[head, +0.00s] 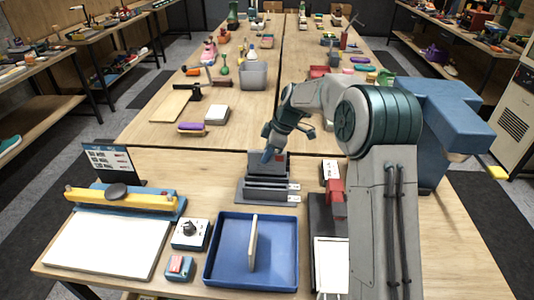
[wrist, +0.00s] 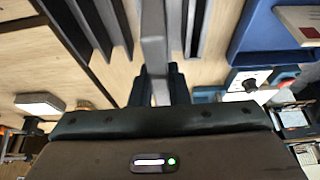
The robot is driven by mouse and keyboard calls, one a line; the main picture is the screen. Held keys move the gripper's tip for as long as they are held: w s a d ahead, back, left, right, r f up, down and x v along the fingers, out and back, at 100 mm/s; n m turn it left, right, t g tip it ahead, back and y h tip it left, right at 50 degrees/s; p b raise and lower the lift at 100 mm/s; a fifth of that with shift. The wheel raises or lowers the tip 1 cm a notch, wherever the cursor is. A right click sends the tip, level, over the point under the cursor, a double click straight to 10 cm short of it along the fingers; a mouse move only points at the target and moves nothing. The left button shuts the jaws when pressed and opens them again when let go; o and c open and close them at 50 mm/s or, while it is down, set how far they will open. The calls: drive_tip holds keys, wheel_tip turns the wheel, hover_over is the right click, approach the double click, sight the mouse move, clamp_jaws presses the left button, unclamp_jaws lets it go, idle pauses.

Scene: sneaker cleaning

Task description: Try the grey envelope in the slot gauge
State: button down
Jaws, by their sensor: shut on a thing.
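The slot gauge (head: 268,190) stands near the middle of the front table, a grey base with several upright dark plates. The grey envelope (head: 280,159) is upright above or in the gauge, with a small red mark on its face. My gripper (head: 269,155) is shut on its top edge. In the wrist view, the envelope (wrist: 154,45) is a grey strip seen edge-on between my fingers (wrist: 159,88). Dark gauge plates (wrist: 95,22) show on both sides of it. How deep its lower edge sits is hidden.
A blue tray (head: 222,285) in front holds a pale upright envelope (head: 252,243). A dial box (head: 190,234), a small blue-red block (head: 179,267) and a sealer-like device (head: 122,200) with a white board stand left. A red-handled device (head: 334,190) stands right of the gauge.

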sight(264, 173)
drive_tip(key=shift+f+b, duration=2.15)
drive_tip(key=shift+f, duration=0.7)
drive_tip(key=c, duration=1.3)
unclamp_jaws()
drive_tip(key=v, duration=1.2)
drive_tip(key=shift+d+r+b, duration=0.15)
drive_tip(key=shift+r+b, duration=0.15)
drive_tip(key=shift+r, duration=0.05)
drive_tip(key=shift+s+d+r, duration=0.1)
drive_tip(key=shift+d+r, duration=0.15)
drive_tip(key=shift+r, duration=0.25)
drive_tip(key=s+d+f+m+t+h, duration=0.1)
drive_tip(key=s+d+m, duration=0.3)
drive_tip(key=s, duration=0.7)
drive_tip(key=s+d+f+m+h, duration=0.1)
drive_tip(key=s+d+m, duration=0.3)
drive_tip(key=s+m, duration=0.4)
drive_tip(key=s+d+f+m+t+h, duration=0.1)
drive_tip(key=s+d+m, duration=0.4)
drive_tip(key=s, duration=0.9)
drive_tip(key=shift+s+f+m+t+h, duration=0.3)
drive_tip(key=shift+f+m+h, duration=0.1)
drive_tip(key=shift+f+h, duration=0.25)
